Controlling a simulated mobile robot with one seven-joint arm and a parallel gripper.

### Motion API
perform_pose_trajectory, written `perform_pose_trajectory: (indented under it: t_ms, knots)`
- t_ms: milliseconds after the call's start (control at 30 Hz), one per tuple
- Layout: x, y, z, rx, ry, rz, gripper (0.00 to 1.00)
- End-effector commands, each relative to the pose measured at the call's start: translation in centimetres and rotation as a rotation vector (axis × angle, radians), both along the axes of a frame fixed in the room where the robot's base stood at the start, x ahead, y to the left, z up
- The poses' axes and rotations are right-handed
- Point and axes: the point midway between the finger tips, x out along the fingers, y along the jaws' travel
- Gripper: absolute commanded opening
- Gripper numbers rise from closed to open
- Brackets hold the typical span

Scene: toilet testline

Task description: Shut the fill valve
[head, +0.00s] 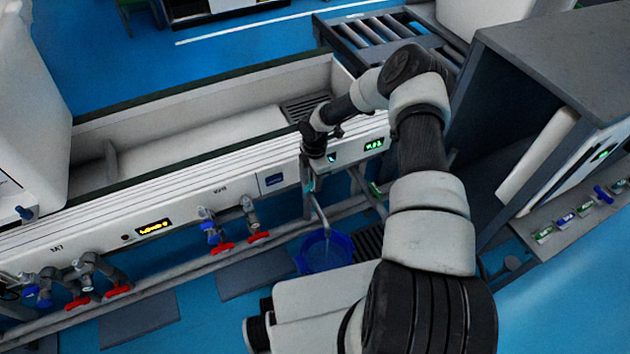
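My gripper (311,172) is at the front of the white test bench (190,180), just left of a panel with a green display (374,145). It points down, and its fingers are small and dark, so I cannot tell whether they are open or touching anything. Below it a thin pipe (319,212) runs down to a blue bucket (325,252) on the floor. Any valve handle at the gripper is not clearly visible. Valves with red handles (222,248) and blue handles (212,232) sit on the bench front further left. Which one is the fill valve is not clear.
More red-handled valves (117,290) are at the lower left. Dark mats (262,278) lie on the blue floor before the bench.

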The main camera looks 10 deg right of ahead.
Motion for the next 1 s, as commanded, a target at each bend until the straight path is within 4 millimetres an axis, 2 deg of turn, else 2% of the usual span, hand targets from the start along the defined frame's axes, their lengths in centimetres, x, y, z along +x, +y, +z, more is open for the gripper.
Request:
perform_pose_trajectory:
  t_ms: [433,1000]
  knots:
    - [0.08,-0.29,-0.34,0.069,0.013,-0.005,0.0]
    - [0.28,-0.83,-0.68,0.495,0.094,-0.007,0.0]
